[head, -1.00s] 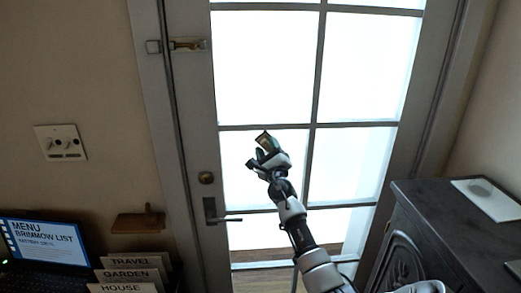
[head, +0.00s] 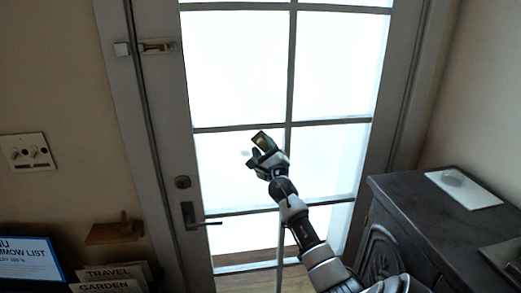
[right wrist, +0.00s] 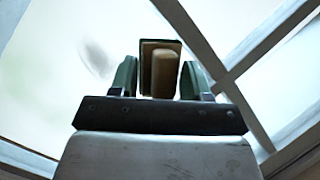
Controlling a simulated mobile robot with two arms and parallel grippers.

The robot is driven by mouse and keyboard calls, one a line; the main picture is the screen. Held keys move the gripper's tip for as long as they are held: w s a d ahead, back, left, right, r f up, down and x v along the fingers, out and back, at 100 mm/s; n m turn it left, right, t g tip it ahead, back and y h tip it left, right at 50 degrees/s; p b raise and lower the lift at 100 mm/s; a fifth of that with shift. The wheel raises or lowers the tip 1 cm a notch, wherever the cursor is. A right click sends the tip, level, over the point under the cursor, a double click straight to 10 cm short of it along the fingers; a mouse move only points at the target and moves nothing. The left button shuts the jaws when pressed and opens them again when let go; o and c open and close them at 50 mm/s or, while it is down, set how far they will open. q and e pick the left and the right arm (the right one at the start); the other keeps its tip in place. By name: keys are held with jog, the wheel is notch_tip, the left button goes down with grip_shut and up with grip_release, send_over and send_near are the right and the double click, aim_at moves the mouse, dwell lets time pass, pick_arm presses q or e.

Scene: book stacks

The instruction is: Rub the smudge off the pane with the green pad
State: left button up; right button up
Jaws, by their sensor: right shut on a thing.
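The glazed door's pane (head: 225,175) is bright white, left of the middle bar. A faint grey smudge (head: 245,154) shows on it just left of my right gripper (head: 262,151). The smudge is clearer in the right wrist view (right wrist: 97,58), as a blurred grey patch left of the fingers. My right gripper is shut on the green pad (head: 264,141), a tan block with a dark green edge. The pad stands out between the two green fingers in the right wrist view (right wrist: 161,68). I cannot tell whether the pad touches the glass. My left gripper is out of view.
The door has a lever handle (head: 190,214) and a latch (head: 148,47) on its left side. A dark cabinet (head: 400,205) with a white sheet (head: 463,189) on top stands at the right.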

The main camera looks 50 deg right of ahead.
jog(key=shift+s+a+r+p, duration=0.1)
jog(key=shift+s+a+p, duration=0.15)
jog(key=shift+a+p, duration=0.2)
jog(key=s+a+p, duration=0.2)
jog(key=shift+s, duration=0.4)
jog(key=shift+s+a+p, duration=0.35)
jog(key=shift+s+a, duration=0.25)
jog(key=shift+s, duration=0.05)
jog(key=shift+s+a+p, duration=0.65)
jog(key=shift+s+a, duration=0.3)
jog(key=shift+s, duration=0.2)
jog(key=shift+w, duration=0.1)
